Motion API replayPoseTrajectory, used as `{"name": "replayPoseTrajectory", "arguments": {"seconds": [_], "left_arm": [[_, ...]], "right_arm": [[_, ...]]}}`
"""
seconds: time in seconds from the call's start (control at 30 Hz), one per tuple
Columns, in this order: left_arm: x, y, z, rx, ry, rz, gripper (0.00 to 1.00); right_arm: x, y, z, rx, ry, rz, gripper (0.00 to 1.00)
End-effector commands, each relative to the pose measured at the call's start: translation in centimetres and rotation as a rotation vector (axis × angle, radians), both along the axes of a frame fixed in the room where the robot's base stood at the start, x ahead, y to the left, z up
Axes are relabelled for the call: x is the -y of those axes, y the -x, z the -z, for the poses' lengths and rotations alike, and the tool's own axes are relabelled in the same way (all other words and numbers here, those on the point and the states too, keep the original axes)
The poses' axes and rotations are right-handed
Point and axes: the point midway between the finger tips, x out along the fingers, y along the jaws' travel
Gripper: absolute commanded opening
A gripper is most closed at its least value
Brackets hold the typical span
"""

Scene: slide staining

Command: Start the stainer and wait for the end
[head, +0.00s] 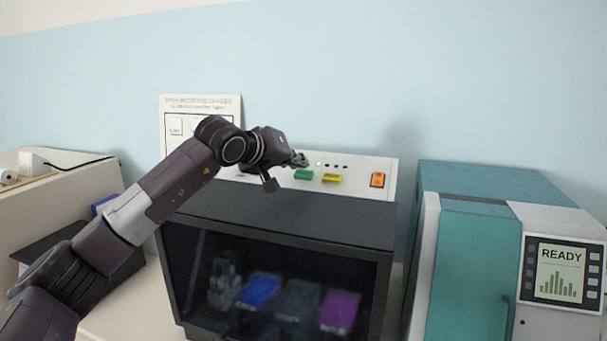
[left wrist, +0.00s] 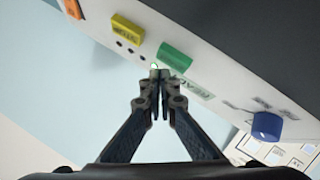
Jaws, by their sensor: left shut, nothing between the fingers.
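The stainer (head: 290,217) is a dark box with a glass front and a cream control panel along its top back. The panel carries a green button (head: 303,174), a yellow button (head: 332,178) and an orange switch (head: 377,180). A small lamp (head: 319,163) in a row of dots glows green. My left gripper (head: 301,159) is at the panel, just behind the green button. In the left wrist view its closed fingertips (left wrist: 158,76) are close to the green button (left wrist: 174,57), with nothing between them. Contact cannot be told. My right gripper is out of view.
Behind the glass are a blue dish (head: 260,291), a purple dish (head: 340,311) and a rack (head: 223,285). A teal machine (head: 478,260) stands at the right, its screen (head: 560,272) reading READY. A blue knob (left wrist: 267,126) is on the panel. A printed notice (head: 200,103) is behind.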

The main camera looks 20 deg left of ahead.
Motion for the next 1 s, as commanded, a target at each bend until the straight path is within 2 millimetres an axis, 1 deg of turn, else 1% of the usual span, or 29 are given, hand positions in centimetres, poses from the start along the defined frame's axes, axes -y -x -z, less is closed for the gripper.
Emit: {"name": "replayPoseTrajectory", "arguments": {"seconds": [0.5, 0.8, 1.0], "left_arm": [[-0.02, 0.0, 0.0, 0.0, 0.0, 0.0, 0.0], [0.02, -0.27, 0.78, 0.0, 0.0, 0.0, 0.0], [0.02, -0.29, 0.76, 0.0, 0.0, 0.0, 0.0]], "right_arm": [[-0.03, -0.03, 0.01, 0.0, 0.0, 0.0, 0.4], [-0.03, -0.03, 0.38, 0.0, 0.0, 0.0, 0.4], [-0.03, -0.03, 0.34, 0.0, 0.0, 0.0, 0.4]]}}
